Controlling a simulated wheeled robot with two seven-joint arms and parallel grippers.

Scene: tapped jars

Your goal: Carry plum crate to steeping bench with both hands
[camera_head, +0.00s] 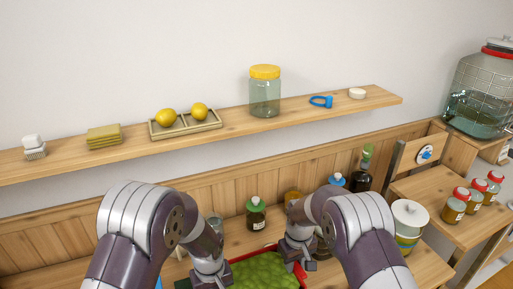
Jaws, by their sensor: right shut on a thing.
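The plum crate (303,275) is at the bottom middle of the head view. It has a red rim and is filled with green plums (262,273); its near part is cut off by the frame's lower edge. My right gripper (299,260) is shut on the crate's right rim. My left gripper (212,277) is at the crate's left side, with its fingertips mostly hidden, so I cannot tell whether it grips. Which surface lies under the crate, or whether it is lifted, is hidden.
Red-lidded jars (455,206) stand on the right table near a large glass jar (482,95). A wall shelf (235,133) holds lemons and a yellow-lidded jar.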

